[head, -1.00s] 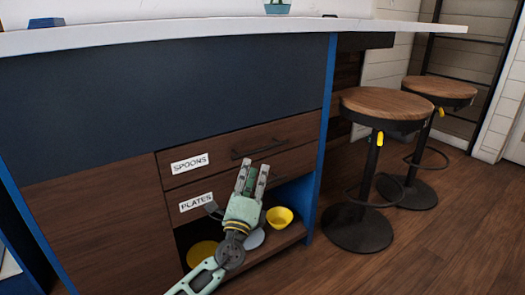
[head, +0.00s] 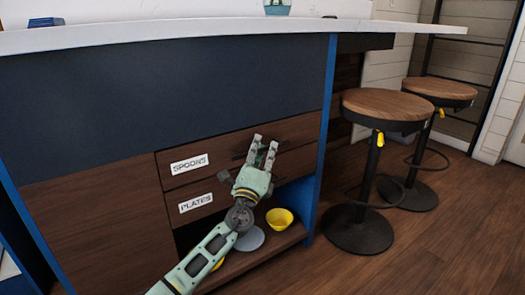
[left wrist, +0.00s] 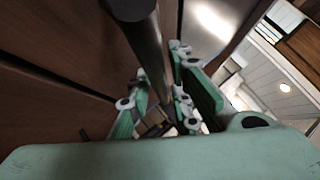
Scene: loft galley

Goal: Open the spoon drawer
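The spoon drawer (head: 298,131) is the upper wooden drawer, labelled SPOONS (head: 189,163), and its front looks shut flush with the cabinet. Its dark bar handle is mostly hidden behind my left gripper (head: 263,144) in the head view. In the left wrist view the dark handle bar (left wrist: 146,45) runs down between the two green fingers. The fingers stand apart on either side of the bar, with a gap visible. Whether either finger touches it is unclear. My right gripper is not in view.
The plates drawer (head: 196,203) lies just below. Under it is an open shelf with a yellow bowl (head: 280,218) and a grey-blue dish (head: 250,239). A white countertop (head: 200,33) overhangs above. Two round stools (head: 388,104) stand to the right. Wooden floor is clear in front.

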